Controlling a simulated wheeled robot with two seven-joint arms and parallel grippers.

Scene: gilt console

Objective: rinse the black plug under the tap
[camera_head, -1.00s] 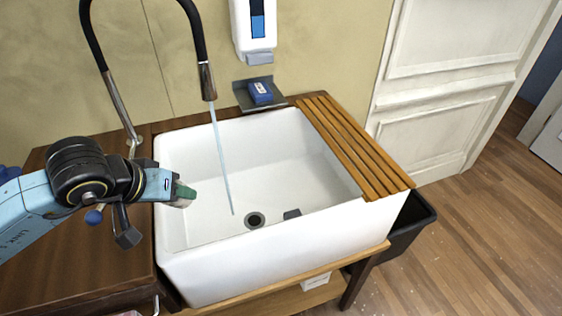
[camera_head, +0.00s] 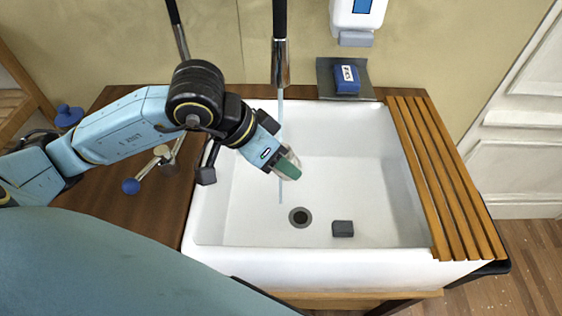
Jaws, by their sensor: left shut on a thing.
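The tap's black hose and metal spout (camera_head: 280,62) hang over the white sink (camera_head: 215,215). A thin stream of water (camera_head: 280,193) falls from the spout into the basin. My left gripper (camera_head: 285,165) is over the sink, shut on a small green thing (camera_head: 289,169). The green thing overlaps the line of the stream in this view; I cannot tell if the water touches it. A small dark grey block (camera_head: 342,228), the only loose dark thing I see, lies on the basin floor right of the drain (camera_head: 300,217). My right gripper is not in view.
A slatted wooden rack (camera_head: 440,175) covers the sink's right edge. A blue box (camera_head: 347,79) sits on a wall shelf below a white dispenser (camera_head: 356,17). The wooden counter (camera_head: 140,205) lies left of the sink. The basin's right half is mostly clear.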

